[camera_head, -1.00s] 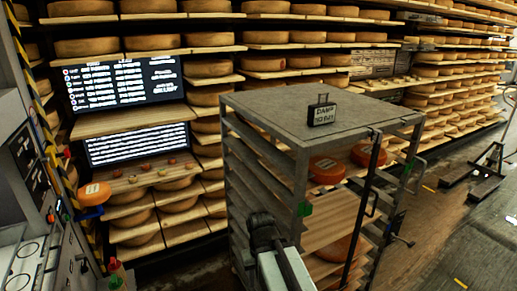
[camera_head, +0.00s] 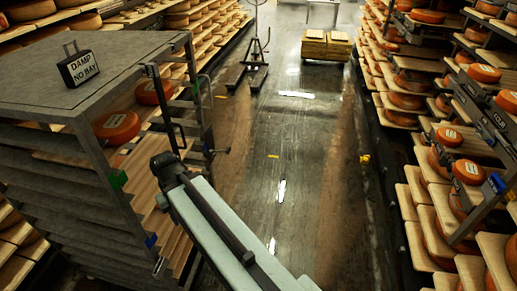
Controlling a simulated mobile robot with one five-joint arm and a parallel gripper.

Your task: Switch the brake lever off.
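A grey metal rack cart (camera_head: 40,72) stands at the left, with orange cheese wheels (camera_head: 117,127) on its shelves. Dark bars and handles (camera_head: 190,97) are on its aisle side. A small dark lever-like part (camera_head: 222,151) sticks out there toward the aisle; I cannot tell whether it is the brake lever or how it is set. My pale arm reaches up from the bottom and its dark end covers part of the cart's near side. My gripper's fingers do not show.
The wet aisle floor (camera_head: 285,150) is clear to the cart's right. Cheese shelves (camera_head: 440,180) line the right. A wheeled stand (camera_head: 250,62) and a pallet stack (camera_head: 326,45) are farther back.

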